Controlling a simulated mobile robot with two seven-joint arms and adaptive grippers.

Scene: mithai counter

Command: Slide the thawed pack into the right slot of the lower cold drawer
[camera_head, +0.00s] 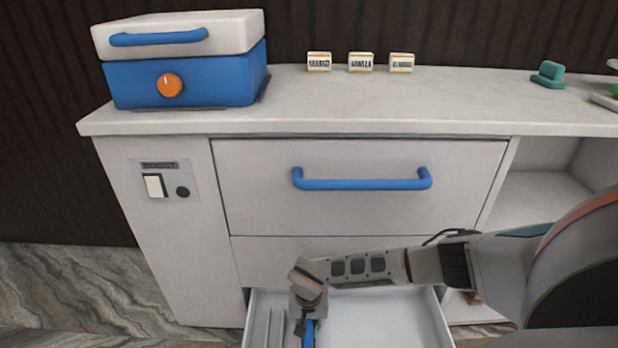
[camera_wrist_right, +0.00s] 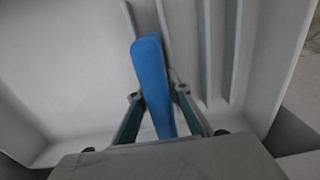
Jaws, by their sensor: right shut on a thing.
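The lower cold drawer (camera_head: 345,300) is pulled open at the bottom of the counter. Thin upright dividers (camera_head: 268,325) form narrow slots on its left side in the head view. My right gripper (camera_head: 307,318) reaches down into the drawer and is shut on a blue pack (camera_head: 309,335). In the right wrist view the pack (camera_wrist_right: 153,85) stands on edge between the two fingers (camera_wrist_right: 158,110), beside the dividers (camera_wrist_right: 206,55). Its lower edge is hard to see, so I cannot tell whether it is fully seated in a slot. My left gripper is not in view.
The closed upper drawer with a blue handle (camera_head: 362,183) is above. A blue and white box with an orange knob (camera_head: 170,85) and small labelled blocks (camera_head: 360,62) stand on the counter (camera_head: 300,115). The drawer's right part is empty.

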